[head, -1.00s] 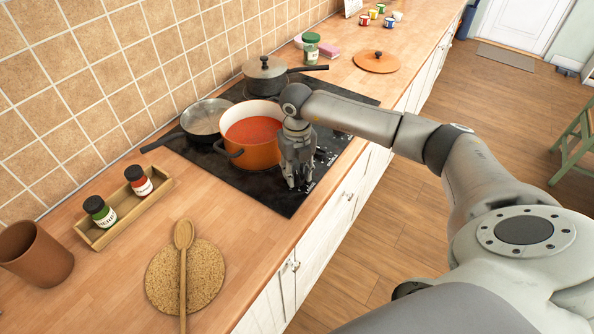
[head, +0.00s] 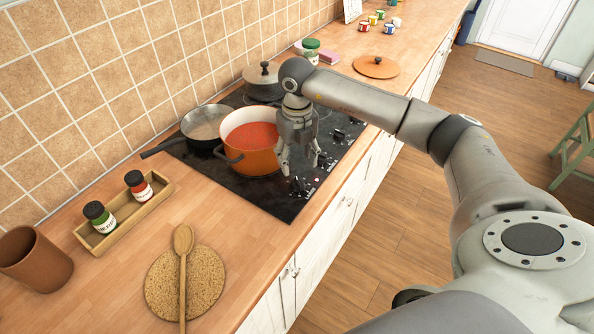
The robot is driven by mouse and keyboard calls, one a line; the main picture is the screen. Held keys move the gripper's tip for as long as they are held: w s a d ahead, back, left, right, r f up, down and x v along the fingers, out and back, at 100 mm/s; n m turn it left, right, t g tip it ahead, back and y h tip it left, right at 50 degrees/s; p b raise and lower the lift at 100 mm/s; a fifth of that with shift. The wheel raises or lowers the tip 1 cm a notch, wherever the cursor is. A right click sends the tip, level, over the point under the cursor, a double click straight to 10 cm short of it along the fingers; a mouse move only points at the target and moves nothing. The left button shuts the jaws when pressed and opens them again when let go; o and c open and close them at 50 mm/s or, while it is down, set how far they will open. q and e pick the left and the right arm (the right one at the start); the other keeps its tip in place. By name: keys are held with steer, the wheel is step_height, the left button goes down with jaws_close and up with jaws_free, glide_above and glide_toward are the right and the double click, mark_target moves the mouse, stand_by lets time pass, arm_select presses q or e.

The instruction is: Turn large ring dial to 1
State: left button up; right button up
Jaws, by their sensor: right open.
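The black cooktop (head: 240,187) is set into the wooden counter, with a row of black dials along its right edge. The nearest dial (head: 296,186) shows just below my right gripper; its exact setting is too small to read. Another dial (head: 338,135) stands farther back. I cannot tell from the markings which dial is the large ring's. My left gripper is not in view.
The orange pot (head: 250,160) with red soup stands left of the gripper. A frying pan (head: 205,124) and a lidded grey pot (head: 263,75) are behind it. A spice tray (head: 105,238) and a cork mat (head: 205,285) lie in front.

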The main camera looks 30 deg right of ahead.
step_height(320, 180, up, 5)
stand_by(0.8)
